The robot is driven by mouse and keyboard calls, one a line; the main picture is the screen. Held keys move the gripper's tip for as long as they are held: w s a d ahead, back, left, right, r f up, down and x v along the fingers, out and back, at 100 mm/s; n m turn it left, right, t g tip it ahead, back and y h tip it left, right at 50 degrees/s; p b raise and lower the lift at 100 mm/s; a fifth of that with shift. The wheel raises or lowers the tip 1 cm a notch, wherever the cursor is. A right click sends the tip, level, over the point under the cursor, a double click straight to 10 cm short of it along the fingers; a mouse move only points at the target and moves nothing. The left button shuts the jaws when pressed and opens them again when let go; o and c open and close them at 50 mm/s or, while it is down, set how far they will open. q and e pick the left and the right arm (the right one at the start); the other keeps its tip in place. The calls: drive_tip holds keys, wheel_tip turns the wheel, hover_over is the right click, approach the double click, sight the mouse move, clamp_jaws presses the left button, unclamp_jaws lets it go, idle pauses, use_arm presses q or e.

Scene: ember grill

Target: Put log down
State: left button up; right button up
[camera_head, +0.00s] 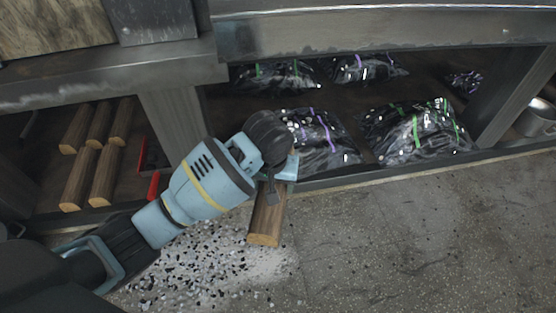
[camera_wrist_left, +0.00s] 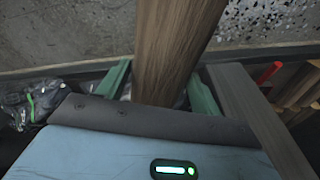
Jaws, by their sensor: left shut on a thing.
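A wooden log (camera_head: 266,218) is held by my left gripper (camera_head: 277,180) in front of the lower shelf in the head view. The near end of the log points down toward the floor. In the left wrist view the log (camera_wrist_left: 175,45) runs up from between the two green-blue fingers of my left gripper (camera_wrist_left: 160,85). Its far end is cut off by the picture edge. I cannot tell whether the log touches the floor. My right gripper is in neither view.
Several logs (camera_head: 104,186) lie on the left shelf bay. Black plastic bags (camera_head: 415,130) fill the right bay. A shelf post (camera_head: 172,120) divides the bays. Spilled pale grit (camera_head: 190,270) covers the floor below. The floor at right (camera_head: 430,240) is clear. A metal pot (camera_head: 538,118) stands far right.

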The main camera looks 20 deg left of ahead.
sight(277, 186)
use_arm(q)
drive_tip(key=shift+m, duration=0.5)
drive_tip(key=r, duration=0.2)
drive_tip(key=d+r, duration=0.1)
drive_tip(key=r, duration=0.2)
drive_tip(key=s+r, duration=0.1)
drive_tip(key=r, duration=0.2)
drive_tip(key=shift+d+r, duration=0.1)
drive_tip(key=shift+d, duration=0.15)
drive_tip(key=shift+c, duration=0.2)
drive_tip(key=shift+o, duration=0.2)
drive_tip(key=s+r+m, duration=0.1)
drive_tip(key=s+r, duration=0.3)
drive_tip(key=r, duration=0.1)
drive_tip(key=shift+a, duration=0.15)
drive_tip(key=s+a+r, duration=0.4)
drive_tip(key=s+a, duration=0.2)
drive_tip(key=s, duration=0.4)
drive_tip(key=shift+a+r, duration=0.15)
drive_tip(key=shift+r, duration=0.15)
drive_tip(key=shift+s+a, duration=0.1)
